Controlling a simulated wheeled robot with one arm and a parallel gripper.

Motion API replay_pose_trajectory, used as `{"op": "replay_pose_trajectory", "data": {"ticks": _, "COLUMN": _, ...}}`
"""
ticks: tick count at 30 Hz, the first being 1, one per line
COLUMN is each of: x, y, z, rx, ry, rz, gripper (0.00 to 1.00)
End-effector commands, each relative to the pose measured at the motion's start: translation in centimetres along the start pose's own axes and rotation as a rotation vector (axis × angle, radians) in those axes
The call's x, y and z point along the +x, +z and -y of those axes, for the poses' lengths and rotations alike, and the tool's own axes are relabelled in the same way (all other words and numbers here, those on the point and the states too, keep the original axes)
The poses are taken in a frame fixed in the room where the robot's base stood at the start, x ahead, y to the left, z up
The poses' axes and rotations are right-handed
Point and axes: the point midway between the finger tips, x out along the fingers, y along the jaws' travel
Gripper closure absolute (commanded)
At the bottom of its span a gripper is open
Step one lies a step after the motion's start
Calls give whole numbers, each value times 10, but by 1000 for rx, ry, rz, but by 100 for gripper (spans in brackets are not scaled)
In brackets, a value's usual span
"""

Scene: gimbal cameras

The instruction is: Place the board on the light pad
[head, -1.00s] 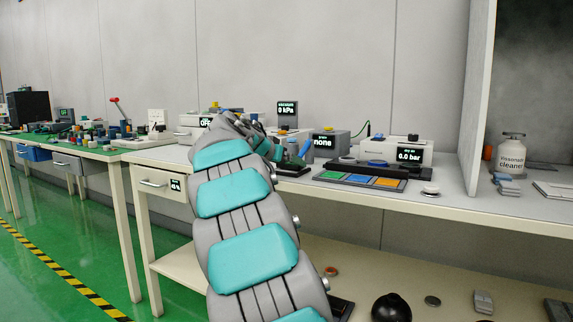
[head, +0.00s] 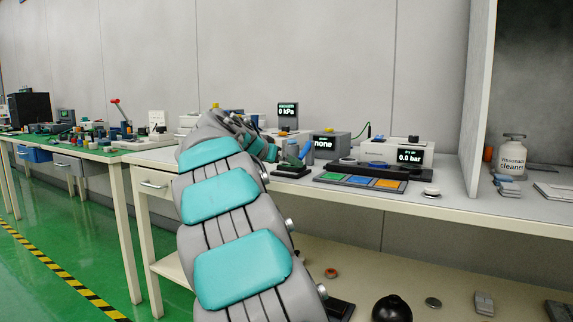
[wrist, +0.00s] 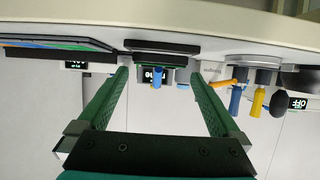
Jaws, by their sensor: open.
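My gripper (wrist: 160,78) is open and empty in the wrist view, its two green fingers spread wide. That view is upside down. A dark flat slab (wrist: 165,46) on the bench lies beyond the fingertips, roughly between them, and a small device with a lit screen and a blue part shows behind it. The fingers do not touch it. I cannot tell whether this slab is the board. In the head view my arm partly hides the gripper at the bench edge. A dark tray (head: 322,178) holds green, blue and orange squares. I cannot single out the light pad.
The "none" box (head: 331,145), the "0.0 bar" device (head: 398,152) and a kPa display (head: 287,115) stand along the back.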

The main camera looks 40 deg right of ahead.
Motion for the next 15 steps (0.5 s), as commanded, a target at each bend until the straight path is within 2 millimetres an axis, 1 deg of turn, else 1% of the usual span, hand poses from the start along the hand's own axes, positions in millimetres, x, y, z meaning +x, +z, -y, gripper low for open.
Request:
{"op": "replay_pose_trajectory", "data": {"ticks": 1, "x": -14, "y": -2, "z": 1, "rx": 0, "ry": -4, "rz": -5, "gripper": 0}}
{"op": "replay_pose_trajectory", "data": {"ticks": 6, "x": -48, "y": -1, "z": 0, "rx": 0, "ry": -2, "rz": -3, "gripper": 0}}
{"op": "replay_pose_trajectory", "data": {"ticks": 12, "x": -78, "y": -1, "z": 0, "rx": 0, "ry": -1, "rz": -3, "gripper": 0}}
{"op": "replay_pose_trajectory", "data": {"ticks": 15, "x": -86, "y": -1, "z": 0, "rx": 0, "ry": -2, "rz": -3, "gripper": 0}}
